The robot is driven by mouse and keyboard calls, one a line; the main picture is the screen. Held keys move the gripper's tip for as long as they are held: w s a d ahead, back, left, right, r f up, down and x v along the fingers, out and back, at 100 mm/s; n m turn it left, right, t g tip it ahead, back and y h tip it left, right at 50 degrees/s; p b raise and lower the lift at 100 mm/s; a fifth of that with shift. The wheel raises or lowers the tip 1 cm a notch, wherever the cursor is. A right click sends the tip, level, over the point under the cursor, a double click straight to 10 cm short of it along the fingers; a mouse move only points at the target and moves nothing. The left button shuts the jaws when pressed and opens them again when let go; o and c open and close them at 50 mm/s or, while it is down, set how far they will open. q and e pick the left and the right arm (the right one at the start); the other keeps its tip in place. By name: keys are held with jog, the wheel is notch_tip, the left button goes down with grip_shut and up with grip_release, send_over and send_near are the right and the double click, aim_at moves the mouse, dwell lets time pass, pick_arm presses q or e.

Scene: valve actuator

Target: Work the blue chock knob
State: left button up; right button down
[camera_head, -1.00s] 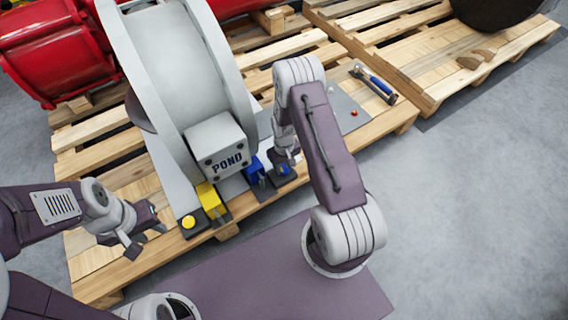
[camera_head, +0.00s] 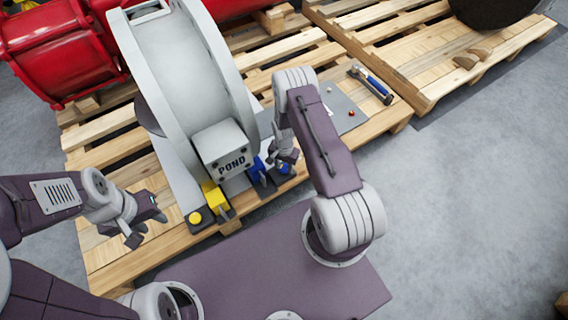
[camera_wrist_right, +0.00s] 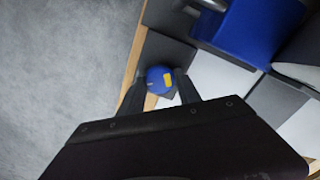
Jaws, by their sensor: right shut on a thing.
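The blue chock knob (camera_wrist_right: 160,79) is a round blue knob with a yellow mark, on a dark plate. In the right wrist view my right gripper (camera_wrist_right: 158,92) has one finger on each side of the knob and is shut on it. In the head view the right gripper (camera_head: 284,163) is over the knob, which it mostly hides. A blue chock (camera_head: 262,172) stands just left of it; it also shows as a large blue block in the right wrist view (camera_wrist_right: 260,28). My left gripper (camera_head: 146,226) is open and empty over the pallet at left.
A yellow chock (camera_head: 217,199) and yellow knob (camera_head: 195,217) are left of the blue pair. The grey wheel-like body with the POND box (camera_head: 222,147) stands behind them. A red machine (camera_head: 60,50) is far left.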

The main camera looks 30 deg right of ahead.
jog(key=shift+m+p, duration=0.7)
jog(key=shift+m, duration=1.6)
jog(key=c, duration=0.8)
grip_release()
jog(key=shift+c, duration=0.2)
jog(key=shift+r, duration=0.1)
